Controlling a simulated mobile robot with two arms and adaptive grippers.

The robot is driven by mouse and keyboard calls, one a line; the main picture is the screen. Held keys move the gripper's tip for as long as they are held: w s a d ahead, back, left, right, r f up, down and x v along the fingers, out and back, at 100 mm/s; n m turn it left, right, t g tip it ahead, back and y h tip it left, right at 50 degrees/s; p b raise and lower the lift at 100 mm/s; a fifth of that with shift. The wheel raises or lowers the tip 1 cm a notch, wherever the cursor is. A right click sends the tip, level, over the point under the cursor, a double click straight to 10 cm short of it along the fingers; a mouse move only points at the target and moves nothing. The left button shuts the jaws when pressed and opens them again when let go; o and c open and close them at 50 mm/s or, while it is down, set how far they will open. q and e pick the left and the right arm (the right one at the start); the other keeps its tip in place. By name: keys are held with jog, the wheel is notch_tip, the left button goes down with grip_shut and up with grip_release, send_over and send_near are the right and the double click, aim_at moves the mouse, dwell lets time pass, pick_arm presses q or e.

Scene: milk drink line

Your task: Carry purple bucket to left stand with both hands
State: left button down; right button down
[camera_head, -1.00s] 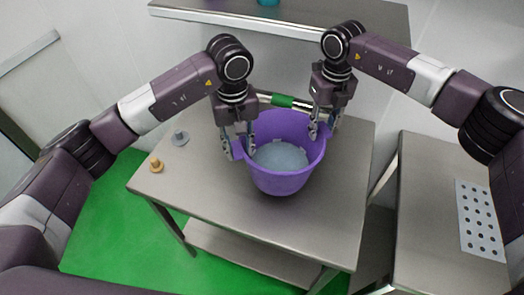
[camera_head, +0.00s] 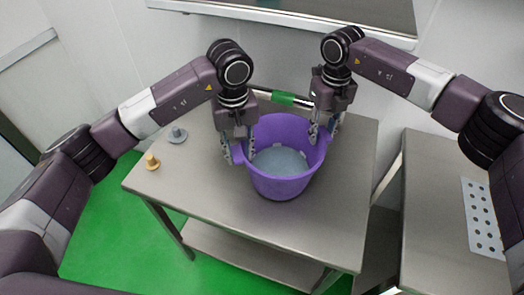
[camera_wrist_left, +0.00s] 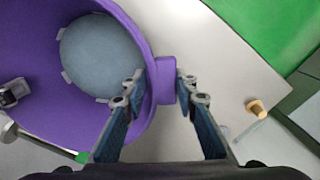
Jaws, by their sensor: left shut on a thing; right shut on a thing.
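The purple bucket (camera_head: 283,185) is upright at the metal table (camera_head: 200,197); I cannot tell whether its base touches the top. It has a grey-blue round bottom inside. My left gripper (camera_head: 233,150) is shut on the bucket's left side; in the left wrist view its fingers (camera_wrist_left: 158,82) close around a purple tab on the rim (camera_wrist_left: 166,80). My right gripper (camera_head: 322,130) is shut on the bucket's right side. In the left wrist view the bucket (camera_wrist_left: 85,100) fills the left part, and part of the right gripper (camera_wrist_left: 14,93) shows at the left edge.
A bar with a green band (camera_head: 283,98) lies behind the bucket. A second metal table (camera_head: 430,215) with a perforated plate (camera_head: 483,217) is at right. A shelf (camera_head: 300,18) is behind.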

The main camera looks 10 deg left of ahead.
pick_arm(q)
jog(key=shift+a+f+b, duration=0.15)
jog(key=shift+f+b, duration=0.2)
jog(key=shift+f, duration=0.1)
pick_arm(e)
jog(key=shift+w+d+f, duration=0.15)
jog(key=shift+d+f, duration=0.05)
jog(key=shift+f, duration=0.2)
pick_arm(q)
jog(key=c, duration=1.9)
grip_release()
jog(key=shift+f, duration=0.1)
jog(key=shift+c, duration=0.2)
pick_arm(e)
jog(key=c, duration=1.9)
grip_release()
jog(key=shift+f, duration=0.1)
jog(key=shift+c, duration=0.2)
pick_arm(q)
jog(key=o, duration=0.4)
jog(key=shift+s, duration=0.1)
pick_arm(e)
jog(key=o, duration=0.4)
jog(key=shift+s+a, duration=0.1)
jog(key=shift+s, duration=0.1)
